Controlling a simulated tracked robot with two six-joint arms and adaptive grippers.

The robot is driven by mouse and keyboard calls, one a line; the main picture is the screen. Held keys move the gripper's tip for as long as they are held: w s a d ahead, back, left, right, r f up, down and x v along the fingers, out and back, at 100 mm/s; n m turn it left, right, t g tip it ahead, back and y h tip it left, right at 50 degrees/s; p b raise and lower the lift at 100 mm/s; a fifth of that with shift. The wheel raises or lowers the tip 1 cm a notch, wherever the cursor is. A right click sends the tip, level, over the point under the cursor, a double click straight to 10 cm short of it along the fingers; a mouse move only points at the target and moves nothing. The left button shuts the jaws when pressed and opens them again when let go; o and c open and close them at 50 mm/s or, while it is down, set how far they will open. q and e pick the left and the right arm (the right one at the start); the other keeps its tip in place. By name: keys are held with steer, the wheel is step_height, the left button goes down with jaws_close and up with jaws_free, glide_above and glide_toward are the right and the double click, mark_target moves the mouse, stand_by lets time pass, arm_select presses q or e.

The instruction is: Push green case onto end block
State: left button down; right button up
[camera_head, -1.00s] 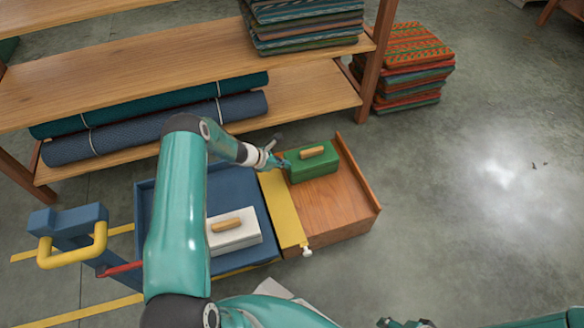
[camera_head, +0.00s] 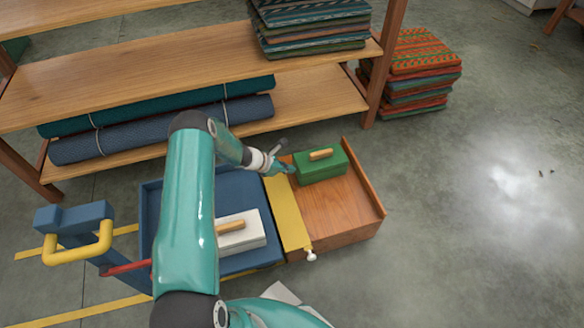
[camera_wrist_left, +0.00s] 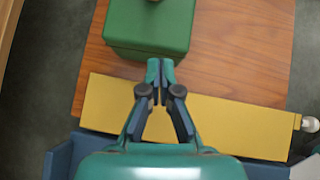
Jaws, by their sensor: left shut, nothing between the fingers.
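The green case (camera_head: 321,165), a box with a tan handle on top, stands upright on the wooden end block (camera_head: 335,212). It is near the block's back, just beyond the yellow strip (camera_head: 287,213), with bare wood to its right. My left gripper (camera_head: 289,166) is shut and empty at the case's left side. In the left wrist view the fingertips (camera_wrist_left: 160,70) are at the near face of the green case (camera_wrist_left: 150,30); whether they touch it I cannot tell. The case's top edge is cropped there. My right gripper is out of view.
A blue trolley bed (camera_head: 252,260) adjoins the yellow strip and holds a white case (camera_head: 243,232), partly behind my arm. The end block has a raised rim on its right (camera_head: 364,178). A shelf (camera_head: 200,72) with rolls stands behind.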

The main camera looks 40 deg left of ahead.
arm_select(q)
steer(key=s+a+f+p+v, duration=0.1)
steer(key=p+v, duration=0.2)
steer(key=v, duration=0.7)
steer(key=w+d+r+m+g+h, duration=0.1)
steer(key=w+d+r+m, duration=0.15)
steer(key=d, duration=0.45)
steer(key=w+d+r+m+h, duration=0.1)
steer(key=w+d+h, duration=0.15)
steer(key=d, duration=0.45)
steer(key=s+d+f+m+g, duration=0.1)
steer(key=s+d+m+g, duration=0.35)
steer(key=d, duration=0.85)
steer(key=s+d+f+m+g+y, duration=0.1)
steer(key=s+d+m+g+y, duration=0.1)
steer(key=s+d+m, duration=0.55)
steer(key=s+d+f+m+g+y, duration=0.1)
steer(key=s+d+m+g, duration=0.1)
steer(key=s+m, duration=0.95)
step_height(320, 180, up, 32)
steer(key=w+m+t+p, duration=0.1)
steer(key=m+p, duration=0.1)
steer(key=p, duration=2.9)
steer(key=shift+t+p, duration=0.35)
steer(key=shift+p, duration=0.05)
